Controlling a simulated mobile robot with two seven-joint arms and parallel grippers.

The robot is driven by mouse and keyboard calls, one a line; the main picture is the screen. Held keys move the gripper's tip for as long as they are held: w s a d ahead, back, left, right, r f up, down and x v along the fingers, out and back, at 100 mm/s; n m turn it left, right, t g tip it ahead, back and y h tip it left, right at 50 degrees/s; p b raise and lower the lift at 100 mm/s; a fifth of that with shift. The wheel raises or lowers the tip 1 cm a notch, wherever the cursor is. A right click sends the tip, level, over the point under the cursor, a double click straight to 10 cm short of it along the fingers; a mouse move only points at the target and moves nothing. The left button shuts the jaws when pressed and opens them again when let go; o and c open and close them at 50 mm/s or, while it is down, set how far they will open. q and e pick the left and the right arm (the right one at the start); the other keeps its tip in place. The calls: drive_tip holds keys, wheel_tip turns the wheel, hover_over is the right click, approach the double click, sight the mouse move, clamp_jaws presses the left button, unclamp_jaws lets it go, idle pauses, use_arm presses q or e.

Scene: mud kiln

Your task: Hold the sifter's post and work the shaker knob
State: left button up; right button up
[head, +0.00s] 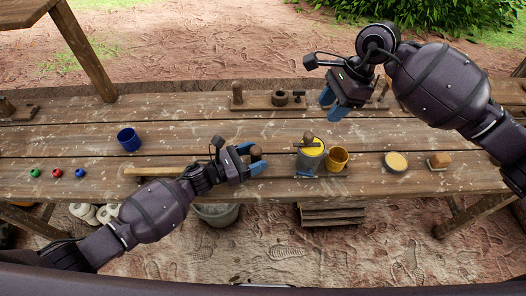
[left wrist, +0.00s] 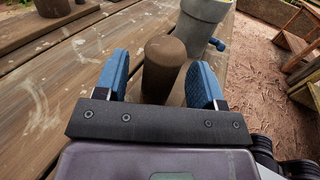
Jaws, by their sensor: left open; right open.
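A brown round-topped post (head: 256,153) stands on the table beside a grey cylinder with a yellow top (head: 311,158), which I take as the sifter. A brown knob-like piece (head: 308,137) sits over its top. My left gripper (head: 254,160) is open, its blue fingers on either side of the post. In the left wrist view the post (left wrist: 163,68) stands between the open fingers, with gaps visible. The grey cylinder (left wrist: 202,22) is just beyond, with a small blue piece (left wrist: 217,45) on its side. My right gripper (head: 332,104) is open and empty over the table's back part.
A yellow cup (head: 338,158) stands right of the sifter. Further right are a round yellow-topped dish (head: 396,162) and a small block (head: 439,160). A blue cup (head: 129,139) and small coloured balls (head: 58,173) are left. Wooden fixtures (head: 267,99) line the back.

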use_arm(q)
drive_tip(key=shift+x, duration=1.5)
drive_tip(key=shift+c, duration=0.3)
clamp_jaws()
